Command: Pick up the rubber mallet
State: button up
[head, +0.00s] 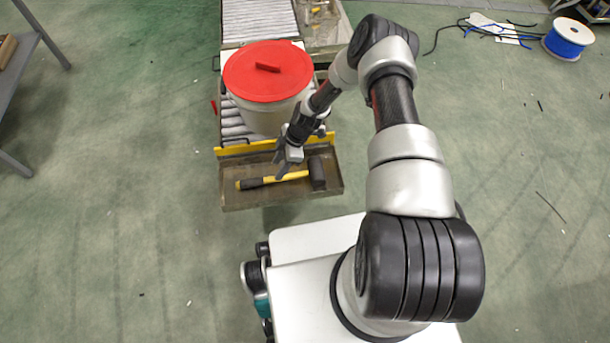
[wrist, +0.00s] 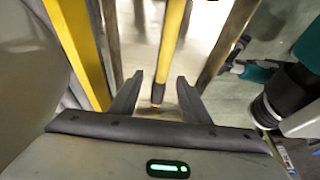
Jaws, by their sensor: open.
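The rubber mallet (head: 270,180) lies in a shallow brown tray (head: 236,202), its dark grip to the left and its black head to the right. Its handle between them is yellow. My gripper (head: 281,168) is low over the tray, right by the yellow handle. In the wrist view the handle (wrist: 172,48) runs up the picture between the two spread fingers of my gripper (wrist: 160,80). The jaws are open and not closed on it. I cannot tell the exact height gap. The mallet's head is not clearly seen in the wrist view.
A pale bucket (head: 262,118) with a red lid (head: 250,72) stands on the roller conveyor (head: 258,18) just behind the tray. A yellow bar (head: 235,149) edges the conveyor's end, close to my gripper. A blue cable spool (head: 567,38) lies far right. Open floor surrounds this.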

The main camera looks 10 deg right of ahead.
jog(key=b+x, duration=0.1)
jog(key=x, duration=0.5)
jog(key=shift+s+b, duration=0.25)
jog(key=shift+b, duration=0.15)
jog(key=shift+r, duration=0.15)
grip_shut()
